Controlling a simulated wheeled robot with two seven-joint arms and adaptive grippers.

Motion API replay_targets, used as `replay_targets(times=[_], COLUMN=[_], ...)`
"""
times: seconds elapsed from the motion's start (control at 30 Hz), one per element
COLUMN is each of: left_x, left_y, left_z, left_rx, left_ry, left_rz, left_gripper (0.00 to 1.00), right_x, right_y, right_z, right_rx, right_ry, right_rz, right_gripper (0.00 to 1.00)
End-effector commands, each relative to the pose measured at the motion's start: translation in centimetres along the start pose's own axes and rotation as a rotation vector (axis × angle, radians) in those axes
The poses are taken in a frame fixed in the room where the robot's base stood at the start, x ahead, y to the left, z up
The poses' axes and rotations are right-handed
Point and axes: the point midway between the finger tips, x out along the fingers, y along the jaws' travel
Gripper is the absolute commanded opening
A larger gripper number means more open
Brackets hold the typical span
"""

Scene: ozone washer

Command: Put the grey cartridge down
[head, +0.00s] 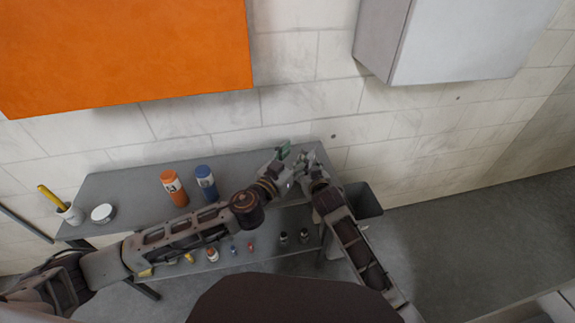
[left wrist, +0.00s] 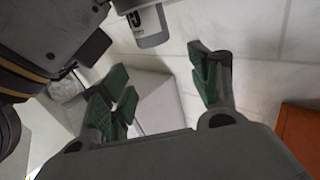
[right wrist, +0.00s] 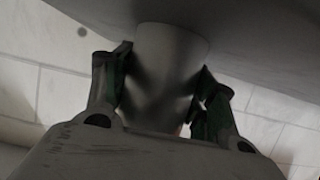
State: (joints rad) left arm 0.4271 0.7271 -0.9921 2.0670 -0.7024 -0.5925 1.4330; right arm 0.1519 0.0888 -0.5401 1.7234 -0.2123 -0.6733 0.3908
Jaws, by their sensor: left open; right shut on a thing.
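The grey cartridge (right wrist: 170,72) is between the fingers of my right gripper (right wrist: 165,92) in the right wrist view, and the gripper is shut on it. Its far end lies against or close to a broad grey surface; I cannot tell if they touch. A grey cylinder with a dark-marked label (left wrist: 151,24), which looks like the cartridge, shows at the top of the left wrist view. My left gripper (left wrist: 160,88) is open and empty, its green pads apart. In the head view the left gripper (head: 284,156) is beside the right gripper (head: 312,172); the cartridge is hard to make out there.
The grey table (head: 130,188) holds an orange bottle (head: 174,188), a blue bottle (head: 206,183), a white jar (head: 103,213) and a cup (head: 70,214) with a yellow-handled tool. Small bottles stand on a lower shelf. A dark bin (head: 364,201) stands right of the table. Cabinets hang above.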

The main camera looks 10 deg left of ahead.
Motion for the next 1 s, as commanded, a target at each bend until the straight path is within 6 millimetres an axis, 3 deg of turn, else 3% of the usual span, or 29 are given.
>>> replay_targets(times=[0.5,1.0], left_x=[-3.9,-4.8], left_y=[0.0,0.0], left_z=[0.1,-0.1], left_rx=[-0.001,0.001], left_ry=[-0.001,0.001], left_rz=[0.001,0.001], left_gripper=[0.61,0.61], right_x=[0.0,0.0], right_y=[0.0,0.0], right_z=[0.0,0.0], right_rx=[0.0,0.0], right_ry=[0.001,0.001], right_rz=[0.0,0.0], right_gripper=[0.29,0.29])
